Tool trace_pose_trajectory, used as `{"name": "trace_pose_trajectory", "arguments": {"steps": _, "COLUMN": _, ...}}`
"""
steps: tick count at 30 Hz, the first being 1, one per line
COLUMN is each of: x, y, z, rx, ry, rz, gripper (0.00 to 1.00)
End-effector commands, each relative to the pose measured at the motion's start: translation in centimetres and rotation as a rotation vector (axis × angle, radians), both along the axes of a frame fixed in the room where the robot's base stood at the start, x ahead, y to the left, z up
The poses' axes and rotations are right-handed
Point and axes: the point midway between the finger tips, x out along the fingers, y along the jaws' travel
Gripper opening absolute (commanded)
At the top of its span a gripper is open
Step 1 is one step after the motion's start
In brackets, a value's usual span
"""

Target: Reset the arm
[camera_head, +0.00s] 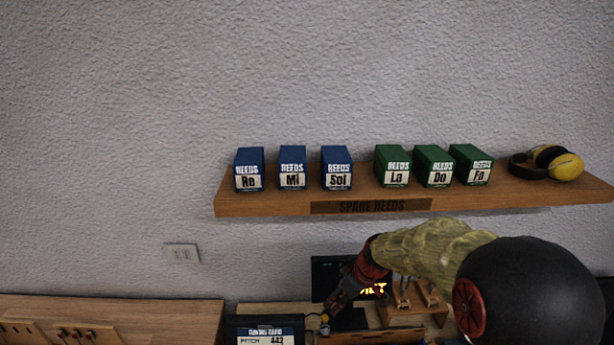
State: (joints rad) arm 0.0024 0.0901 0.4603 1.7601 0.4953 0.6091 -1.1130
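My arm reaches in from the lower right. Its large black joint and pale greenish link lead to a dark red wrist. My gripper (328,312) is at the lower end of the wrist, pointing down and left. It is in front of a dark screen (325,270) and close above the bench clutter. A small yellowish thing shows by the fingertips. The fingers are small and dark, so I cannot tell whether they are open or shut, or whether they touch it.
A wooden shelf (400,203) on the wall holds blue reed boxes (337,168), green reed boxes (433,166) and yellow-black ear defenders (560,163). Below are a tuning card (265,335), a wooden stand (415,308) and a wooden cabinet (120,312). The wall above is clear.

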Motion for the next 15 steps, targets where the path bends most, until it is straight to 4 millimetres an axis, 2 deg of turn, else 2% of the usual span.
{"name": "trace_pose_trajectory", "arguments": {"steps": 3, "x": -0.8, "y": 0.0, "z": -0.4, "rx": 0.025, "ry": 0.055, "rz": -0.093, "gripper": 0.36}}
{"name": "trace_pose_trajectory", "arguments": {"steps": 7, "x": -4.3, "y": -0.4, "z": -1.9, "rx": 0.033, "ry": 0.174, "rz": -0.216, "gripper": 0.36}}
{"name": "trace_pose_trajectory", "arguments": {"steps": 11, "x": -8.0, "y": -1.1, "z": -1.0, "rx": 0.025, "ry": 0.251, "rz": -0.334, "gripper": 0.36}}
{"name": "trace_pose_trajectory", "arguments": {"steps": 15, "x": -12.4, "y": -2.1, "z": 0.7, "rx": 0.006, "ry": 0.292, "rz": -0.461, "gripper": 0.36}}
